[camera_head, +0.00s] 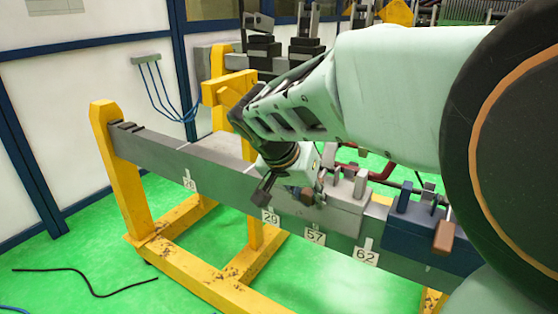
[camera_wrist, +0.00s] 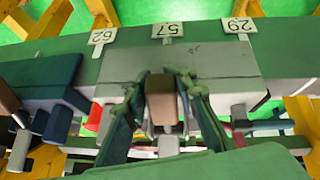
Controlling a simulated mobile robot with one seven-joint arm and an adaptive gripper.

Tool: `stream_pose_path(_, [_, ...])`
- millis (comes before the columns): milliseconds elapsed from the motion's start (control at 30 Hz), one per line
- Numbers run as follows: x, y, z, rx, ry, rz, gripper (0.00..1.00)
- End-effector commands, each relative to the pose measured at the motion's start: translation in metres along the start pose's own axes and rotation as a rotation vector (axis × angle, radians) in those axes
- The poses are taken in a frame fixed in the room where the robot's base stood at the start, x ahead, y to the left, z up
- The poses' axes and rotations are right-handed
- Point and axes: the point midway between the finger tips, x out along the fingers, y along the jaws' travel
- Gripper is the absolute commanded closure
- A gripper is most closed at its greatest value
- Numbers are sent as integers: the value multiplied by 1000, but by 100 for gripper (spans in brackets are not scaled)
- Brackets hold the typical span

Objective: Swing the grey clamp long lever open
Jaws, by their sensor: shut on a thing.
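The grey clamp (camera_head: 345,218) sits on the long grey beam behind the 57 label, and it also fills the middle of the wrist view (camera_wrist: 220,65). Its long lever ends in a brown handle (camera_wrist: 161,97), which lies between my fingers in the wrist view. My gripper (camera_wrist: 161,82) is shut on that handle, one finger on each side. In the head view my gripper (camera_head: 288,193) is at the left end of the grey clamp, and the brown handle (camera_head: 306,195) shows only partly beside it. The lever's pivot is partly hidden.
A blue clamp (camera_head: 425,235) with its own brown handle (camera_head: 444,236) stands close to the right on the beam (camera_head: 150,150). Yellow supports (camera_head: 117,170) hold the beam. White number labels hang on its front. The beam left of my gripper is mostly clear.

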Motion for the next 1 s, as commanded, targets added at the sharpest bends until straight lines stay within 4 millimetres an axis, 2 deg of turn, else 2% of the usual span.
stream_pose_path(267, [-3, -4, -5, -3, 13, -13, 100])
stream_pose_path(300, [-3, -4, -5, -3, 13, -13, 77])
stream_pose_path(467, [-3, -3, -4, -2, 11, -11, 60])
stream_pose_path(867, [-1, -1, -2, 0, 5, -5, 59])
stream_pose_path(1000, [-6, 0, -4, -1, 4, -4, 59])
